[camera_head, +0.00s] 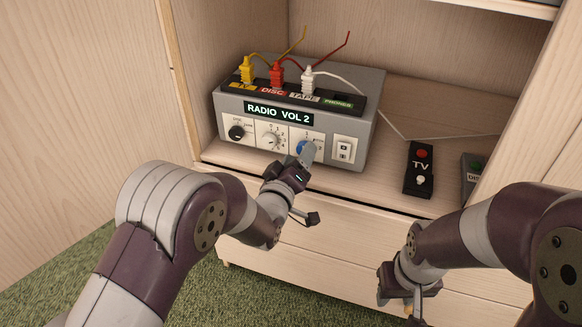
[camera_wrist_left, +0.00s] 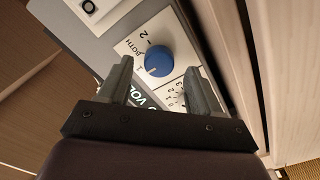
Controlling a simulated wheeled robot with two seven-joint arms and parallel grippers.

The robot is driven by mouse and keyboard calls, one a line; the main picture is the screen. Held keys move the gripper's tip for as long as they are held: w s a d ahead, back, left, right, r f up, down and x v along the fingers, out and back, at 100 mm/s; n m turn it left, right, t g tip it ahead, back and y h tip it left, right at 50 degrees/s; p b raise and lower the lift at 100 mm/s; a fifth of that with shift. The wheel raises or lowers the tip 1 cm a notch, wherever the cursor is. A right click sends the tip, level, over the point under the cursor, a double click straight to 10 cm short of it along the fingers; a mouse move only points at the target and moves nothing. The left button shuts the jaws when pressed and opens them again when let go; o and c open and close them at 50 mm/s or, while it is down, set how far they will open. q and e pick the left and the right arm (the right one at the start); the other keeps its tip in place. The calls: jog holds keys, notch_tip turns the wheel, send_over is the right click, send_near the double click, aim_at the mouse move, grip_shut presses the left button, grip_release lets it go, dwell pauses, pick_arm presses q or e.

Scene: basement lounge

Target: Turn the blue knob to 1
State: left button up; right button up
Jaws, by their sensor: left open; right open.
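The blue knob (camera_head: 300,147) is on the right-hand dial panel of the grey radio box (camera_head: 370,100), partly hidden behind a finger of my left gripper (camera_head: 304,156). In the left wrist view the blue knob (camera_wrist_left: 158,60) lies between the two spread fingertips of my left gripper (camera_wrist_left: 155,72), with a gap on both sides. The labels 1, BOTH and 2 run around it; a small pale mark on its face lies on the side of the 1. My right gripper (camera_head: 410,305) hangs low at the right, open and away from the radio.
Yellow, red and white plugs stand on top. A TV remote (camera_head: 419,170) lies on the shelf (camera_head: 385,185). The display reads RADIO VOL 2.

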pick_arm(q)
jog(key=p+v, duration=0.3)
jog(key=v, duration=0.8)
jog(key=shift+r, duration=0.1)
